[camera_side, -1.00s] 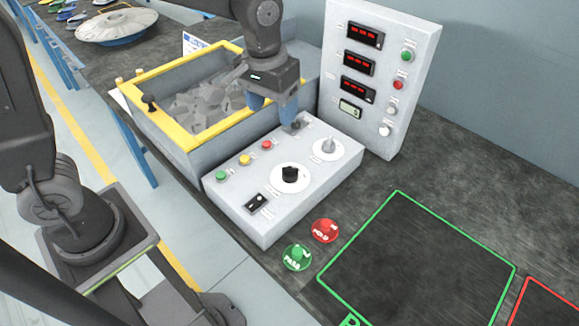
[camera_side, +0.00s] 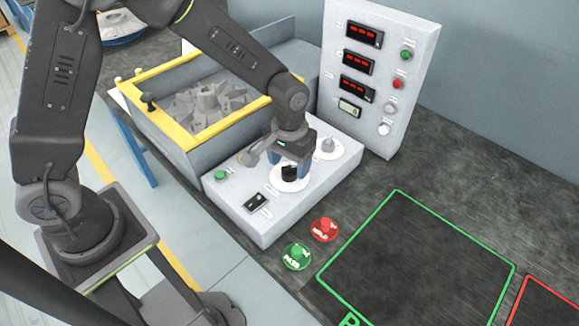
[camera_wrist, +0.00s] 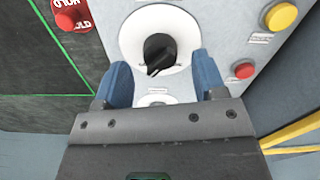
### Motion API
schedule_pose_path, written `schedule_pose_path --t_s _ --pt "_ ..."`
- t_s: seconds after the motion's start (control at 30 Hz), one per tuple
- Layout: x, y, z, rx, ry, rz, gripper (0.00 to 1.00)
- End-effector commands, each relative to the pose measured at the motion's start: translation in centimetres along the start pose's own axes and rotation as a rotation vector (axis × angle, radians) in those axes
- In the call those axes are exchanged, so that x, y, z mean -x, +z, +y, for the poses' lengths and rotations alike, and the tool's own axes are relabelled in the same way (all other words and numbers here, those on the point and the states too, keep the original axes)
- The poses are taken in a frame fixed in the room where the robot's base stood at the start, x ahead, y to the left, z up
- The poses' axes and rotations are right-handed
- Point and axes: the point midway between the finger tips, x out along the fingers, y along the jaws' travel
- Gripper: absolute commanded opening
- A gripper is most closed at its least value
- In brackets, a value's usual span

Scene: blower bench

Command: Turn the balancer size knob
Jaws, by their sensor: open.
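The control box (camera_side: 262,228) carries a black knob (camera_side: 289,173) on a white round dial, and a grey knob (camera_side: 327,146) on a second dial to its right. The labels are too small to tell which is the balancer size knob. My gripper (camera_side: 287,162) is over the black knob, pointing down. In the wrist view, the black knob (camera_wrist: 158,52) lies between and just beyond the blue fingertips of my gripper (camera_wrist: 161,66). The fingers are open, with a gap on both sides of the knob. I see no contact.
Yellow (camera_wrist: 281,16) and red (camera_wrist: 244,71) buttons sit beside the dial. A panel with red displays (camera_side: 378,75) stands behind. A yellow-rimmed bin (camera_side: 178,131) of grey parts is at the left. Red (camera_side: 325,229) and green (camera_side: 297,256) buttons lie in front.

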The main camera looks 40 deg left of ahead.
Motion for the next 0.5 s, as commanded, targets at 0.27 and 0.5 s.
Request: schedule_pose_path --t_s 0.27,0.5 --pt "-2.1 0.0 0.0 0.0 0.0 0.0 0.64" --pt "-2.2 0.0 0.0 0.0 0.0 0.0 0.64"
